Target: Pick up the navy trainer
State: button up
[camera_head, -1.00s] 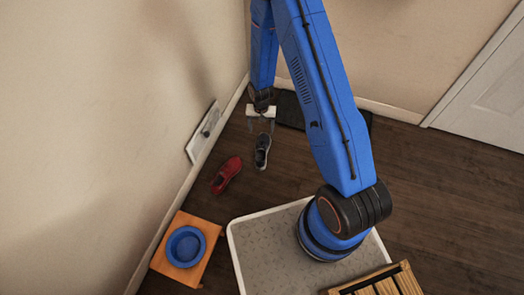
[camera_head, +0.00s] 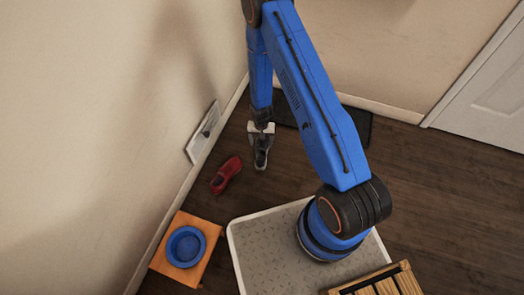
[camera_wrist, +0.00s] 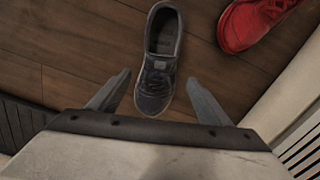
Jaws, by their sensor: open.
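The navy trainer (camera_wrist: 158,62) lies on the wooden floor, sole down, with its toe towards my gripper in the wrist view. In the head view the trainer (camera_head: 261,160) is partly hidden by my gripper (camera_head: 262,142). My gripper (camera_wrist: 157,98) is open and empty in the wrist view. Its two fingers stand either side of the trainer's toe end, with a gap on each side. The height of the fingers above the floor is hard to tell.
A red shoe (camera_head: 225,175) lies close by on the left in the head view; it also shows in the wrist view (camera_wrist: 255,20). A dark mat (camera_head: 356,127) lies behind. The wall is near on the left, with a white panel (camera_head: 203,132). An orange stool (camera_head: 205,250) holds a blue bowl (camera_head: 186,246).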

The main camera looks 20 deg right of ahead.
jog(key=shift+w+f, duration=0.1)
jog(key=shift+f, duration=2.6)
jog(key=c, duration=1.4)
jog(key=shift+o, duration=0.2)
jog(key=shift+r, duration=0.1)
